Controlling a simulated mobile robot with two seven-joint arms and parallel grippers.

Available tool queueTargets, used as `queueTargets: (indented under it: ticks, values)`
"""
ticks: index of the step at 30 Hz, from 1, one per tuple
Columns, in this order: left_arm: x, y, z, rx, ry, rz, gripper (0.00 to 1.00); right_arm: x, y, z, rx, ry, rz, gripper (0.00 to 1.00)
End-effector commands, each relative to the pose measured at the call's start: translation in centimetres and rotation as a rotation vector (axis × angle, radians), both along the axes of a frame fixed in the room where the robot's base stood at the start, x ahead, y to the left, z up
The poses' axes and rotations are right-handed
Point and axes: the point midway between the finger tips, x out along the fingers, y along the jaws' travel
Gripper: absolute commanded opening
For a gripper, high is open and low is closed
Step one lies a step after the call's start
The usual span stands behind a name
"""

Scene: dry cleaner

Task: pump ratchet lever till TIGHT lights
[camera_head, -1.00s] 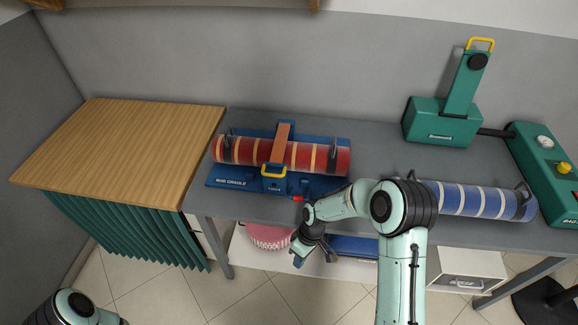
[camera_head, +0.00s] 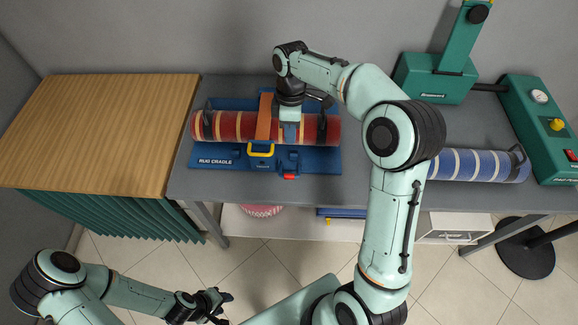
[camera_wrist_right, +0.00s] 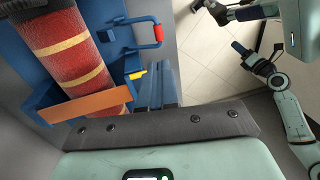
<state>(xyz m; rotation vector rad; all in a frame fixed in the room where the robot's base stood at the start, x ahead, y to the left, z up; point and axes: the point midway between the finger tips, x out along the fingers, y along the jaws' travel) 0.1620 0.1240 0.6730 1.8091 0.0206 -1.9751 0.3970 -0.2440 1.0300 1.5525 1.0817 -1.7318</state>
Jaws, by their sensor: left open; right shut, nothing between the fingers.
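The red rolled rug (camera_head: 232,126) with cream stripes lies in the blue rug cradle (camera_head: 215,160), with an orange strap (camera_head: 265,116) over it. A yellow handle (camera_head: 260,153) sits at the strap's front end. The ratchet lever's red grip (camera_head: 289,177) shows at the cradle's front; it also shows in the right wrist view (camera_wrist_right: 158,33). My right gripper (camera_head: 290,132) is shut and empty, pointing down over the rug just right of the strap, behind the red grip and apart from it. My left gripper (camera_head: 222,304) is open at the lower left, away from the cradle. No lit TIGHT lamp is discernible.
A blue striped roll (camera_head: 475,166) and a green machine (camera_head: 540,130) stand on the grey table (camera_head: 375,190) at right. A wooden counter (camera_head: 100,125) stands left. My right forearm crosses the table's middle. A pink item (camera_head: 262,210) lies on the lower shelf.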

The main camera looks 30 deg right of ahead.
Motion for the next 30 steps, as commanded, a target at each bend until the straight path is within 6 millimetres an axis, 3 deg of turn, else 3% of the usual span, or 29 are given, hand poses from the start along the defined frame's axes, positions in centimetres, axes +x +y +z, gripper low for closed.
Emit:
queueTargets:
  ticks: [5,15,21,30]
  values:
    - [-0.4,0.0,-0.4,0.000,0.004,0.000,0.42,-0.4,0.2,-1.7,0.000,0.006,0.000,0.00]
    - [-1.7,0.0,-1.7,0.000,0.019,0.000,0.42,-1.6,0.9,-8.7,0.000,0.007,-0.001,0.00]
    - [-1.9,0.0,-2.0,0.000,0.021,0.000,0.42,-2.1,1.2,-11.9,0.001,0.004,-0.002,0.00]
    - [-2.0,0.0,-2.1,0.000,0.021,0.000,0.42,-2.3,1.4,-13.7,0.000,0.000,-0.001,0.00]
